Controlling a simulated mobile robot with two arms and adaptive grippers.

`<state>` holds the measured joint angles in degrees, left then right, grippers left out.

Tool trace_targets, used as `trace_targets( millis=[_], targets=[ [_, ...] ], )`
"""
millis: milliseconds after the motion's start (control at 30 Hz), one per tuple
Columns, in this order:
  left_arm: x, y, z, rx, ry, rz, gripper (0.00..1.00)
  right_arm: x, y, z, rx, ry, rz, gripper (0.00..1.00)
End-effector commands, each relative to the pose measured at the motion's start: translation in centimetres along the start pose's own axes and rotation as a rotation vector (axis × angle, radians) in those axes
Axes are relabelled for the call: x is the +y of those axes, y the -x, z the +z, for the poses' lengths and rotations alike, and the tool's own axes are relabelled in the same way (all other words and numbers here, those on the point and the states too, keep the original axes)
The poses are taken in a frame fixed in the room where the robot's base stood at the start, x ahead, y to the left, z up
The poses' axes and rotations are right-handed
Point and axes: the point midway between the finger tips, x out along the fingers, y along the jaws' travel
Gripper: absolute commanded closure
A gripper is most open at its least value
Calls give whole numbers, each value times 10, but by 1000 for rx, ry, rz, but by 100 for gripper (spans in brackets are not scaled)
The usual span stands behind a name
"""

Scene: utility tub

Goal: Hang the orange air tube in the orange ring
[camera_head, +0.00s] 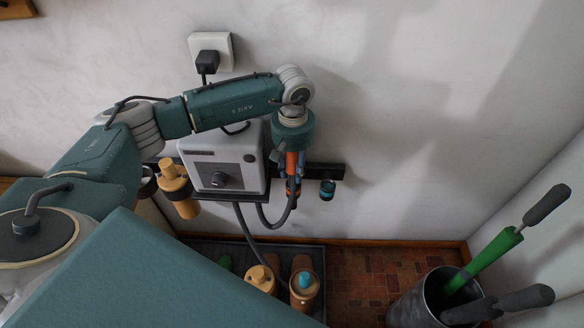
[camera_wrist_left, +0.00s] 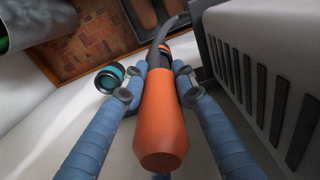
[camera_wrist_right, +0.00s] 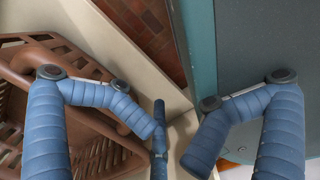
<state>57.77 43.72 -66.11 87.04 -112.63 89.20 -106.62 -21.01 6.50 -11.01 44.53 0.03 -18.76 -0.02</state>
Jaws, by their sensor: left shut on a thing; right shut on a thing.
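The orange air tube (camera_head: 291,161) points down in my left gripper (camera_head: 290,168), beside the grey box. In the left wrist view the fingers grip the tube (camera_wrist_left: 163,118) from both sides. Its dark neck and hose run away from the camera. The orange ring (camera_head: 293,187) is on the wall rail just below the tube; part of it shows around the neck in the left wrist view (camera_wrist_left: 165,47). I cannot tell whether the neck is inside or only in front of it. My right gripper (camera_wrist_right: 178,140) has bent fingers with a gap; no held thing is clear.
A teal-rimmed holder (camera_head: 327,189) is right of the orange ring. The grey box (camera_head: 222,157) is close on the left. A metal bin (camera_head: 424,300) with tools stands at right. In the right wrist view a brown basket (camera_wrist_right: 75,85) is at left.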

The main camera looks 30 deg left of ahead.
Motion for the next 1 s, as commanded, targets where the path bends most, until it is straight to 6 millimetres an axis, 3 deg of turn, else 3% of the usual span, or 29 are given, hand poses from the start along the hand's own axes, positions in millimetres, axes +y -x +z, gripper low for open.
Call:
trace_targets(
  millis=[1000],
  targets=[
    [0,-10,0,0,0,0,100,-3,-3,-5,-16,-1,-2,51]
  ],
)
